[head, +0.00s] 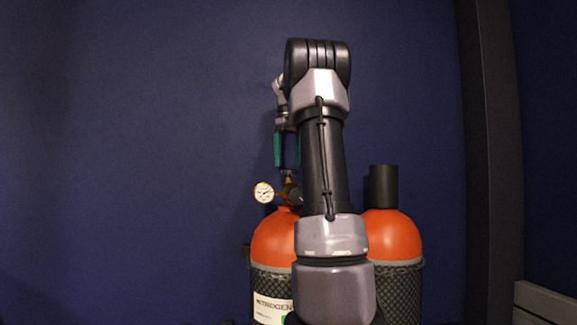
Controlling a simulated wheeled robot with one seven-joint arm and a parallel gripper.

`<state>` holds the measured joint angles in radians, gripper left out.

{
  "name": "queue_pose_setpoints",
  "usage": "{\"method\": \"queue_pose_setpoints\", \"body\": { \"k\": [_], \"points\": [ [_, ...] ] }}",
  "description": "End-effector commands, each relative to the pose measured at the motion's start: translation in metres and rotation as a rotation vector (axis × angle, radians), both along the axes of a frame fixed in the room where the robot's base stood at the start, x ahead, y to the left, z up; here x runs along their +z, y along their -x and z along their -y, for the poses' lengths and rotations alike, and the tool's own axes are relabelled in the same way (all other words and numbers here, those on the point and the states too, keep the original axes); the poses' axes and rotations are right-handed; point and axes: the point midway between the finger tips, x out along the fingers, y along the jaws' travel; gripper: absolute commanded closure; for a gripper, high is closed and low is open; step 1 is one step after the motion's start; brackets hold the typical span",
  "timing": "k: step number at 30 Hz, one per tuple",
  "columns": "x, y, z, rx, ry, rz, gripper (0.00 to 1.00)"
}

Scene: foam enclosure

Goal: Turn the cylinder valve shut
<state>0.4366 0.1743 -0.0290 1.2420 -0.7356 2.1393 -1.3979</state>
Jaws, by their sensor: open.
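The orange cylinder (272,240) with a label reading like "NITROGEN" stands at the lower middle, partly hidden by my arm. On its top is a brass valve (287,186) with a round white gauge (264,192) on its left and a dark part on its right. My gripper (287,167) points down above the valve, with green fingers spread apart and nothing seen between them. The fingertips are close to the top of the valve. I cannot tell whether they touch it or stand around it.
A second orange cylinder (395,235) with a black cap (383,186) stands to the right, partly behind my arm. Dark mesh covers both bodies. A dark blue wall (130,130) is behind, with a dark post (488,150) and a grey edge (545,301) at right.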

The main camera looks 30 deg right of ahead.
Motion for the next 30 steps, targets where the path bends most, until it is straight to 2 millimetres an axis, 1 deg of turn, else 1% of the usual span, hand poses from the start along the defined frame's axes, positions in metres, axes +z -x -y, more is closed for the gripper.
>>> {"method": "queue_pose_setpoints", "body": {
  "k": [3,6,15,16,17,18,20,21,22,23,30],
  "points": [
    [-0.013,0.001,0.000,0.001,-0.001,-0.001,0.03],
    [-0.019,0.000,0.000,0.000,0.001,-0.001,0.03],
    [-0.021,0.000,0.000,0.000,0.001,0.000,0.03],
    [-0.021,0.000,0.000,0.000,0.000,0.000,0.11],
    [-0.021,0.000,0.000,0.000,0.001,0.000,0.22],
    [-0.021,0.000,0.000,0.000,0.000,0.000,0.38],
    [-0.021,0.000,0.000,0.000,0.001,0.000,0.61],
    [-0.021,0.000,0.000,0.000,0.001,0.000,0.76],
    [-0.021,0.000,0.000,0.000,0.001,0.000,0.87],
    [-0.020,0.000,0.000,0.000,0.001,0.000,0.89],
    [-0.020,0.000,0.000,-0.022,0.001,0.000,0.89]
  ]
}}
